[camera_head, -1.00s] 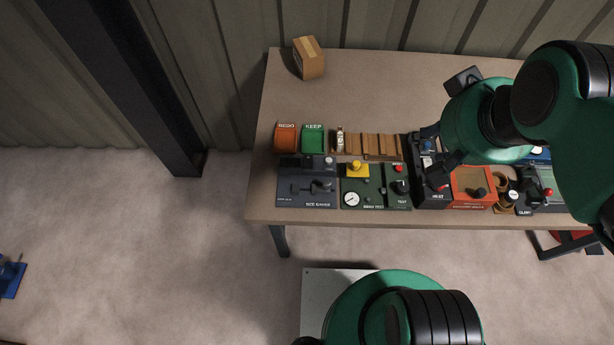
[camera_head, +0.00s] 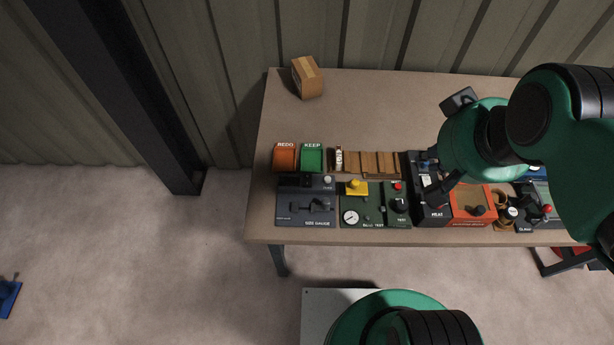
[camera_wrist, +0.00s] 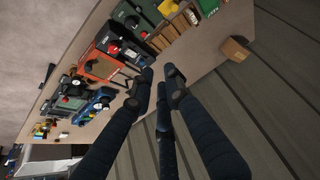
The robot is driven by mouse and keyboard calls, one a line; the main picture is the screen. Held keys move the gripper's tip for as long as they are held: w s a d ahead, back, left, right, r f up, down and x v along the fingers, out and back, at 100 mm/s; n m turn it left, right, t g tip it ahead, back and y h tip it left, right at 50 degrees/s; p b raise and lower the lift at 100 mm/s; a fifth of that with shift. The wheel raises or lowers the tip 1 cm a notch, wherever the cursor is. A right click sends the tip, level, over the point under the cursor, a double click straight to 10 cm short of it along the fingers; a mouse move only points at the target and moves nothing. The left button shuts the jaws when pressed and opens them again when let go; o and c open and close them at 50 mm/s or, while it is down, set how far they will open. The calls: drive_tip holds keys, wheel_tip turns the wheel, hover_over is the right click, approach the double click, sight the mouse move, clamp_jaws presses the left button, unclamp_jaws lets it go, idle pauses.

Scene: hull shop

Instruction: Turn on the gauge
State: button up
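The dark grey panel lettered "SIZE GAUGE" (camera_head: 290,215) sits at the bench's front left in the head view. It has a dark sliding or clamp-like part (camera_head: 310,205) in its middle and a small pale round button or lamp (camera_head: 328,180) at its upper right. I cannot tell whether it is lit. My gripper (camera_head: 433,190) hangs over the bench to the right of the gauge, above the black heat unit and apart from the gauge. In the wrist view my gripper (camera_wrist: 161,82) has its fingertips apart with nothing visible between them.
Beside the gauge is a green test panel (camera_head: 372,215) with a dial and yellow part. Behind are an orange REDO bin (camera_head: 285,158), a green KEEP bin (camera_head: 312,159) and a wooden rack (camera_head: 370,163). A cardboard box (camera_head: 307,77) stands farther back.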

drive_tip(key=shift+w, duration=0.15)
clamp_jaws()
drive_tip(key=n+g+p, duration=0.7)
drive_tip(key=n+p, duration=0.3)
drive_tip(key=n, duration=0.8)
hover_over(307, 181)
drive_tip(key=w, duration=0.2)
wheel_tip(307, 181, down, 15)
drive_tip(key=shift+w+f, duration=0.1)
drive_tip(key=shift+f, duration=0.05)
drive_tip(key=f, duration=0.4)
drive_tip(key=s+f+b, duration=0.1)
drive_tip(key=f, duration=0.4)
drive_tip(key=s+f+b, duration=0.1)
drive_tip(key=f, duration=0.3)
drive_tip(key=shift+f, duration=0.4)
